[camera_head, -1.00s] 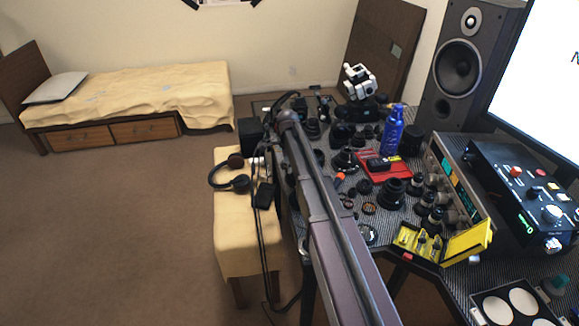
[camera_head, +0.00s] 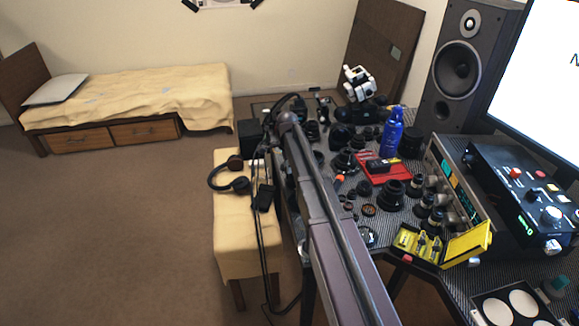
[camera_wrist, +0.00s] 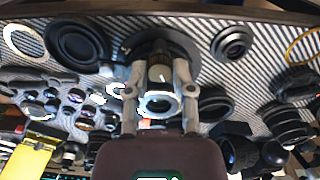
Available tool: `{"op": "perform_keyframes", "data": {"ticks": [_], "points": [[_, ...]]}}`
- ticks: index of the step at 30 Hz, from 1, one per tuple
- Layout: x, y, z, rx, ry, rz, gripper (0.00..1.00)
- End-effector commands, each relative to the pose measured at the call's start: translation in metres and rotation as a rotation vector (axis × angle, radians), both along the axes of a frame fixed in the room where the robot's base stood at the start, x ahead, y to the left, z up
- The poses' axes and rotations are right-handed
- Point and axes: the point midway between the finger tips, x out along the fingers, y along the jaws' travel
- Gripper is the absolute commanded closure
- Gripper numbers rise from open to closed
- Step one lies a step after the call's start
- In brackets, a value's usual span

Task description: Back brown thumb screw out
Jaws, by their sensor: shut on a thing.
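In the wrist view my gripper (camera_wrist: 160,66) has its two pale grey fingers on either side of a small brownish, round-ended piece (camera_wrist: 160,75), which looks like the brown thumb screw. The fingers are closed on it, though the contact itself is hard to make out. A dark round lens part (camera_wrist: 160,40) lies just beyond the fingertips, partly hidden by them. I cannot tell how far the screw sits in it. In the head view my arm hides the gripper and the screw.
The patterned table is crowded. Dark lens parts (camera_wrist: 74,43) and (camera_wrist: 232,41) lie on both sides of the gripper. In the head view a blue bottle (camera_head: 392,134), a red tray (camera_head: 371,175) and an open yellow case (camera_head: 418,244) stand to the right of my arm.

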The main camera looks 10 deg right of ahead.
Motion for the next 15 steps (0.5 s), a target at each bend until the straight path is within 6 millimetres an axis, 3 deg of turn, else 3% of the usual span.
{"op": "perform_keyframes", "data": {"ticks": [15], "points": [[-0.0007, 0.0005, -0.0004, 0.001, 0.003, 0.385, 1.0]]}}
